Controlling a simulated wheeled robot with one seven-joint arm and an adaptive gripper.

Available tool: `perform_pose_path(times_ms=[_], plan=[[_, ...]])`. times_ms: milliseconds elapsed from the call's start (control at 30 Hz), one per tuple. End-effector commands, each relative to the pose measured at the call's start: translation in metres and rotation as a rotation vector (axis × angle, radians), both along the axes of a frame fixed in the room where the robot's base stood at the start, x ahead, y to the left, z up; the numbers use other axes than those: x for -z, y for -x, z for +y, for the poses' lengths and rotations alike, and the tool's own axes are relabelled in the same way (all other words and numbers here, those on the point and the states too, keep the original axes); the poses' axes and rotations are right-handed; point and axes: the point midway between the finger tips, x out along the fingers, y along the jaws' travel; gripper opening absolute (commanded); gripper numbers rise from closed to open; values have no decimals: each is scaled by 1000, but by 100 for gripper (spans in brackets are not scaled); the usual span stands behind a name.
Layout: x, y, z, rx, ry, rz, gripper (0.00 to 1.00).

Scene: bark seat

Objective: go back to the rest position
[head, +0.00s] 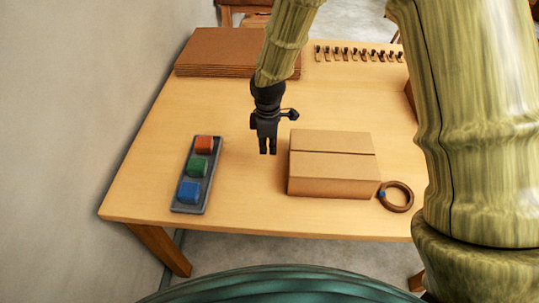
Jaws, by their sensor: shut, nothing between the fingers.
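My gripper (267,150) is black and points down over the wooden table (135,185). It is shut and empty. In the picture it lies between a grey tray (183,208) on the left and a closed cardboard box (333,165) on the right. My arm reaches in from the top and right, in bark-like green and tan. The exact height of the fingertips above the table is hard to tell.
A brown tape ring (408,201) lies right of the box. Flat cardboard sheets (212,52) and a row of small dark items (350,54) lie at the back. A wall stands left.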

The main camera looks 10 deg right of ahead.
Motion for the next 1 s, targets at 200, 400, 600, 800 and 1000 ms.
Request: perform_pose_path(times_ms=[200, 400, 600, 800, 1000], plan=[[-25, -1, -1, 1, 0, -2, 0], [-41, 0, -1, 1, 0, -1, 0], [-47, 0, -1, 1, 0, -1, 0], [-56, 0, -1, 1, 0, -1, 0], [-92, 0, -1, 1, 0, -1, 0]])
